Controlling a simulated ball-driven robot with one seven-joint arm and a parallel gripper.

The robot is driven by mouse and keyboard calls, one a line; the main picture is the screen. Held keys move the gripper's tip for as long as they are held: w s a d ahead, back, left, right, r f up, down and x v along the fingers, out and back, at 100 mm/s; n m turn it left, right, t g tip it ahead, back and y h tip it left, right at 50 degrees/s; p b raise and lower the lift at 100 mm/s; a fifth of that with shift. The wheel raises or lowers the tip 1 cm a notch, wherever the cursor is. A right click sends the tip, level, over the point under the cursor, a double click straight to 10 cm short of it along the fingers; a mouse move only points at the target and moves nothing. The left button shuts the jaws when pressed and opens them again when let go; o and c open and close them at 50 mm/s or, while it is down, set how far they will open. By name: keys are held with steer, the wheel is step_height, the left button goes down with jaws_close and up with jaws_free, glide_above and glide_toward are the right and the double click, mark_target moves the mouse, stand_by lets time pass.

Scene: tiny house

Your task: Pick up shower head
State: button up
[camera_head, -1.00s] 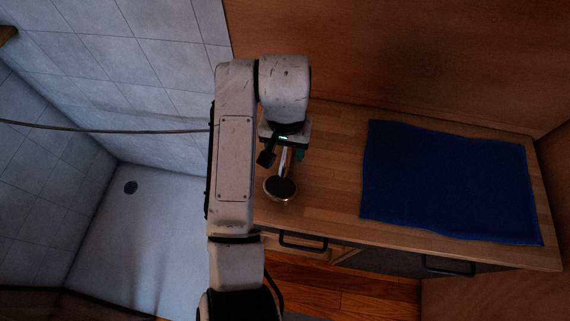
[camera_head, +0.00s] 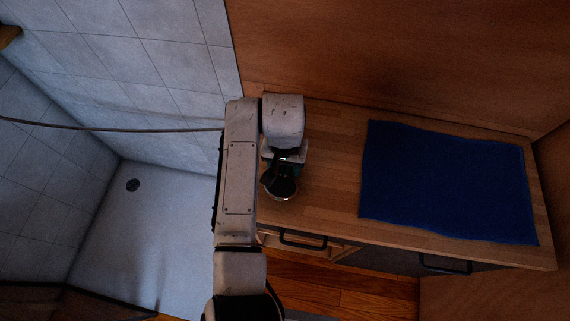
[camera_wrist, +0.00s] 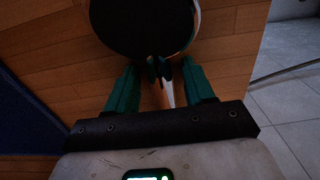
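The shower head (camera_head: 284,192) lies on the wooden counter near its left end, with its dark round face up and a light rim. In the wrist view its dark disc (camera_wrist: 143,22) fills the top middle, and its slim handle (camera_wrist: 167,95) runs down between the fingers. My gripper (camera_wrist: 160,72) has green fingers that stand apart on either side of the handle, with gaps visible. In the head view my gripper (camera_head: 284,170) is low over the handle and hides most of it. I cannot tell whether the fingers touch the counter.
A blue cloth (camera_head: 448,185) covers the right part of the wooden counter (camera_head: 325,150). A wooden wall stands behind it. Drawers with dark handles (camera_head: 303,241) are along the front.

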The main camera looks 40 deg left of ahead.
jaws_close()
steer(key=shift+r, duration=0.1)
stand_by(0.4)
